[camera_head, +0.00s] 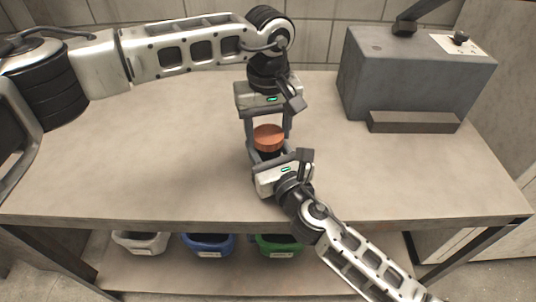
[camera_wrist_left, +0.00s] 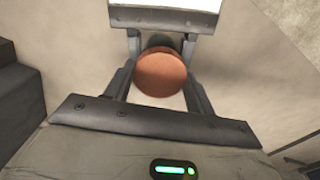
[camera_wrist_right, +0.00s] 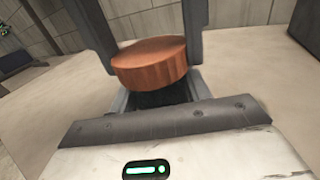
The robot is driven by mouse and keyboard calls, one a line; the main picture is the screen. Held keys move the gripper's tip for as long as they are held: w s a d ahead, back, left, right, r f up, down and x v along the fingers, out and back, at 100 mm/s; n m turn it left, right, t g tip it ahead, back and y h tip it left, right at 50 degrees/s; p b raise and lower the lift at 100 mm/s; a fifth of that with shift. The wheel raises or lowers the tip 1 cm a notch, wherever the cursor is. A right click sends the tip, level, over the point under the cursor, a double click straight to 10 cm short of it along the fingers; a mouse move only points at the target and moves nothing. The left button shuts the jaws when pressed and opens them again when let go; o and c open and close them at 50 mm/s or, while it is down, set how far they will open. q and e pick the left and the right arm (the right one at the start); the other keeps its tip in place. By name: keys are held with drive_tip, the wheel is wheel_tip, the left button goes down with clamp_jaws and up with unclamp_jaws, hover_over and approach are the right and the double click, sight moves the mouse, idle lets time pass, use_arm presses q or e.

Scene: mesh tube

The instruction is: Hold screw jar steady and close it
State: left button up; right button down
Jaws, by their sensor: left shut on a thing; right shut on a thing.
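The screw jar has a round orange-brown lid (camera_head: 267,137), which also shows in the left wrist view (camera_wrist_left: 161,73) and the right wrist view (camera_wrist_right: 151,62). The dark jar body (camera_wrist_right: 160,97) shows under the lid in the right wrist view and is mostly hidden. My left gripper (camera_head: 268,136) comes from above and behind, with its fingers on both sides of the lid, shut on it. My right gripper (camera_head: 268,155) comes from the front, low down, and is shut on the jar body. The lid sits on top of the body; I cannot tell how tightly.
The wide table (camera_head: 150,150) is clear around the jar. A grey box-shaped machine (camera_head: 415,75) with a ledge stands at the back right. White, blue (camera_head: 208,243) and green bins stand below the table's front edge. A tiled wall is behind.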

use_arm(q)
drive_tip(key=o, duration=1.2)
drive_tip(key=shift+c, duration=0.2)
wheel_tip(320, 180, up, 12)
use_arm(e)
drive_tip(key=c, duration=0.6)
unclamp_jaws()
drive_tip(key=b+v, duration=0.1)
drive_tip(key=v, duration=1.4)
drive_tip(key=shift+a+f, duration=0.1)
drive_tip(key=shift+f, duration=0.05)
use_arm(q)
drive_tip(key=shift+f+b, duration=0.3)
drive_tip(key=shift+f, duration=0.45)
use_arm(e)
drive_tip(key=shift+s+d, duration=0.2)
drive_tip(key=shift+s, duration=0.3)
